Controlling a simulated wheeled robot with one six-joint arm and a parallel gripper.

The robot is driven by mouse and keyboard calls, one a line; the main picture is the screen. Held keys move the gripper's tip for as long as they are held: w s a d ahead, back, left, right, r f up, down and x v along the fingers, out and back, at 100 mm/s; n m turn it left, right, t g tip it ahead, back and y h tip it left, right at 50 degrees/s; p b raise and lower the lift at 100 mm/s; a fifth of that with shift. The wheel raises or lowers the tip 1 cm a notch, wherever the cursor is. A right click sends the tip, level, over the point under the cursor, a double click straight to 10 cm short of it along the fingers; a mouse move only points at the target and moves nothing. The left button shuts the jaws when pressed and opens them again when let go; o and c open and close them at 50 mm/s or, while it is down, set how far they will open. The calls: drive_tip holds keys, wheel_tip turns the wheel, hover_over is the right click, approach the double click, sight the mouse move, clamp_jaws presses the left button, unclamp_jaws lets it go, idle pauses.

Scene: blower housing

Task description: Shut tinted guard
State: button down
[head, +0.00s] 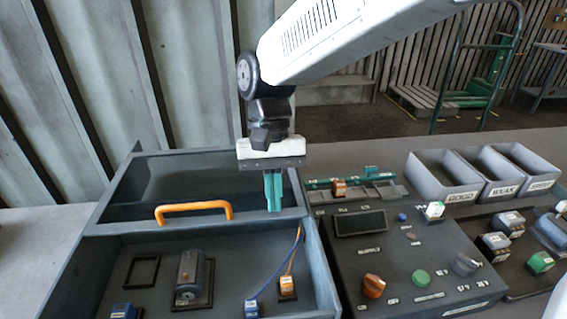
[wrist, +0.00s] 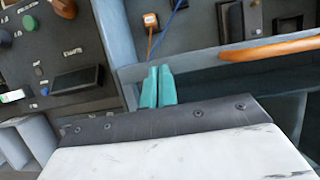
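The tinted guard (head: 125,203) is a dark see-through panel in a grey frame over the far part of the blower housing (head: 322,268). Its orange handle (head: 193,208) runs along the guard's near edge, and the near part of the housing is uncovered. The handle also shows in the wrist view (wrist: 270,49). My gripper (head: 273,208) points down above the guard's right end, to the right of the handle and apart from it. Its teal fingers (wrist: 158,74) are together with nothing between them. I cannot tell whether the fingertips touch the guard.
Inside the housing are a dark motor (head: 190,278), a black square frame (head: 142,272), and small blue (head: 251,308) and orange (head: 288,287) connectors with wires. A control panel (head: 405,250) with knobs stands close on the right. Grey bins (head: 443,180) stand farther right.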

drive_tip(key=s+d, duration=0.2)
drive_tip(key=s, duration=1.4)
drive_tip(key=shift+w, duration=0.15)
